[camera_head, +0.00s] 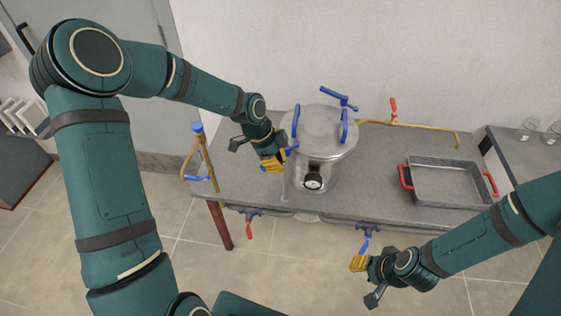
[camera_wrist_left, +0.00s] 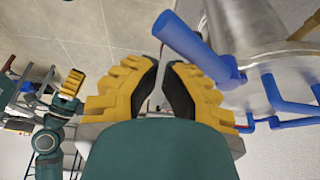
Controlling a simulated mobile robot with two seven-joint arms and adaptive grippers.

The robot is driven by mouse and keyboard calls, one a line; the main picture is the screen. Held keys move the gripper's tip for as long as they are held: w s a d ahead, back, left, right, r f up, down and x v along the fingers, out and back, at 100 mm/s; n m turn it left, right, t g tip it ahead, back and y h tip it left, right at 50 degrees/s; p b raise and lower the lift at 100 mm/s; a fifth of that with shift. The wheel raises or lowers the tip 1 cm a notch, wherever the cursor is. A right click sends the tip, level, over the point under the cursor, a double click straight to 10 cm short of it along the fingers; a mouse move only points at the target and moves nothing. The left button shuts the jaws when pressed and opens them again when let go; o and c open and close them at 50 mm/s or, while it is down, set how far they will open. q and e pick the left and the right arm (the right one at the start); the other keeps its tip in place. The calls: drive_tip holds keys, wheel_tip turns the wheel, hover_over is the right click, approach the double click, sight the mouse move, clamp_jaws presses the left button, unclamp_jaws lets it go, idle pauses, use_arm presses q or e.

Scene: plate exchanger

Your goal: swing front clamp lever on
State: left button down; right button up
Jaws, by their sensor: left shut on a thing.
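A steel pot (camera_head: 325,150) with a domed lid stands on the grey table, with a round dial low on its front. Blue clamp levers and handles sit around its lid. In the left wrist view, the lever (camera_wrist_left: 190,45) shows as a thick blue bar beyond the fingers (camera_wrist_left: 163,88). The gripped part is hidden. My right gripper (camera_head: 360,263) hangs in front of the table, apart from the pot. Its jaw opening is unclear.
A grey tray (camera_head: 445,185) with red handles lies at the right of the table (camera_head: 375,190). Brass pipes run behind the pot and stand at the table's left end. Valves with red (camera_head: 248,230) and blue (camera_head: 364,245) levers hang under the front edge.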

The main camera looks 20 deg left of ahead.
use_arm(q)
drive_tip(key=shift+a, duration=0.65)
drive_tip(key=shift+d, duration=0.1)
